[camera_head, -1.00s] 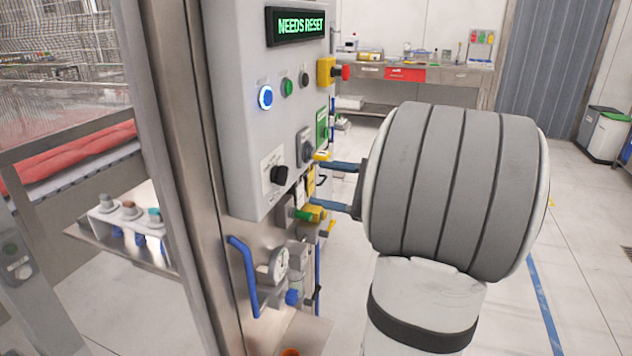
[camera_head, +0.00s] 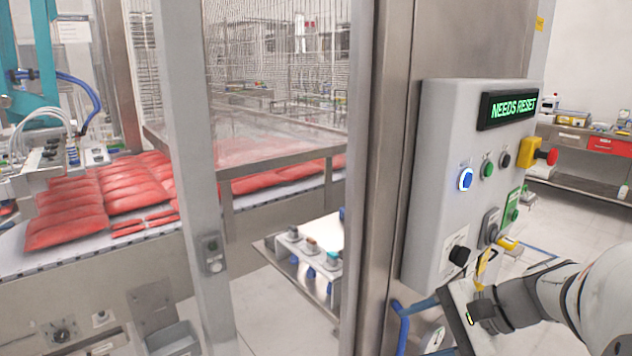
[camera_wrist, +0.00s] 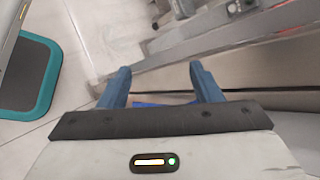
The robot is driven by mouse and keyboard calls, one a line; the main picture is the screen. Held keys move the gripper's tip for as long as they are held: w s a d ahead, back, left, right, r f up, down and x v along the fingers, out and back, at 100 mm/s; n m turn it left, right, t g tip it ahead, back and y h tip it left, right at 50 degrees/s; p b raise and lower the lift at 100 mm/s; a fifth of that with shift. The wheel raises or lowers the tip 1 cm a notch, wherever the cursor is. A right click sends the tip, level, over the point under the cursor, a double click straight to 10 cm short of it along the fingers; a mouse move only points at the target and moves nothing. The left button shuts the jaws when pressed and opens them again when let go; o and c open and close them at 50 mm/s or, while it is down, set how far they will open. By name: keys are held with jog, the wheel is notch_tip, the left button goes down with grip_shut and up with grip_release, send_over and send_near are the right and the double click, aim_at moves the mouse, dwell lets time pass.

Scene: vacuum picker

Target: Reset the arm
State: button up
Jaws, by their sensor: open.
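The grey control panel (camera_head: 430,190) is right of centre in the head view. Its display (camera_head: 507,107) reads NEEDS RESET in green. Below it are a lit blue button (camera_head: 465,180), a green button (camera_head: 487,169) and a black button (camera_head: 505,160). A red emergency stop (camera_head: 551,157) on a yellow base sticks out at the right. A black knob (camera_head: 459,255) is low on the panel. My gripper is open, below the panel's lower right. In the wrist view, the blue fingers of my gripper (camera_wrist: 160,70) are apart with nothing gripped between them.
A metal post (camera_head: 385,150) stands left of the panel. Behind the frame, red bags (camera_head: 70,220) lie on a conveyor. A small shelf with suction cups (camera_head: 310,250) sits left of the post. A workbench (camera_head: 570,165) stands at the back right.

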jog(key=s+a+n+g+h+p, duration=0.1)
jog(key=s+n+h+p, duration=0.4)
jog(key=n, duration=0.7)
jog(key=s+a+h, duration=0.1)
jog(key=s+h, duration=0.1)
jog(key=h, duration=0.2)
jog(key=shift+s+a+r, duration=0.25)
jog(key=shift+s+r, duration=0.05)
jog(key=shift+s, duration=0.05)
jog(key=shift+c, duration=0.6)
